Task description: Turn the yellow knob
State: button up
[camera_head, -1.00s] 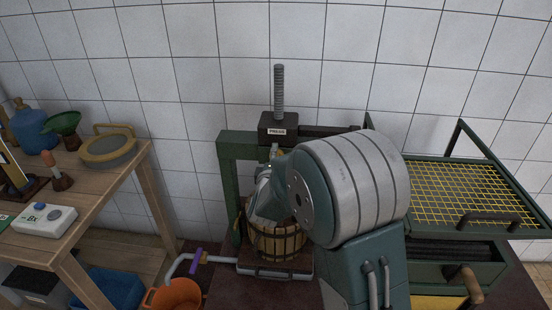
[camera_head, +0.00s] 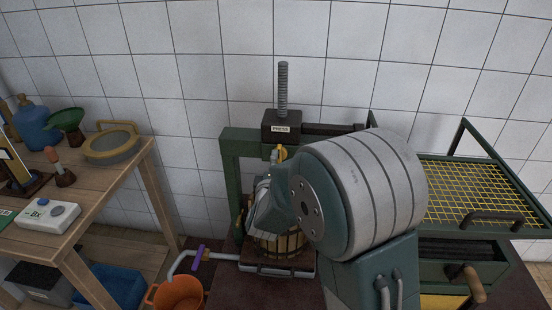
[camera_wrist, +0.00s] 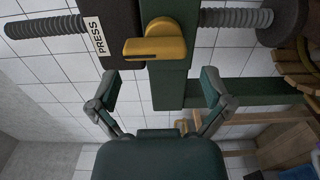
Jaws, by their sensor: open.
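In the head view only a small part of the yellow knob (camera_head: 283,153) shows beside my arm, and my fingertips are mostly hidden there.
A threaded screw (camera_head: 283,88) rises above the press. A slatted wooden basket (camera_head: 280,246) stands below. A green rack with yellow mesh (camera_head: 470,192) is at right. A wooden table (camera_head: 105,190) with a funnel and sieve is at left. An orange bucket (camera_head: 178,295) stands in front.

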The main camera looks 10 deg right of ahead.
jog(key=v, duration=0.8)
jog(key=shift+a+r, duration=0.1)
jog(key=s+r+m+g+y, duration=0.5)
jog(key=s+m+y, duration=0.1)
jog(key=s+y, duration=0.1)
jog(key=s+d+m+g, duration=0.2)
jog(key=s+m+g, duration=0.1)
jog(key=s, duration=0.6)
jog(key=s+d+m+g+h, duration=0.1)
jog(key=s+d+m+g, duration=0.2)
jog(key=s, duration=0.6)
jog(key=m, duration=0.2)
jog(key=shift+s+d+r+m+g, duration=0.2)
jog(key=shift+s+r+m+g, duration=0.05)
jog(key=shift+s+m+g, duration=0.1)
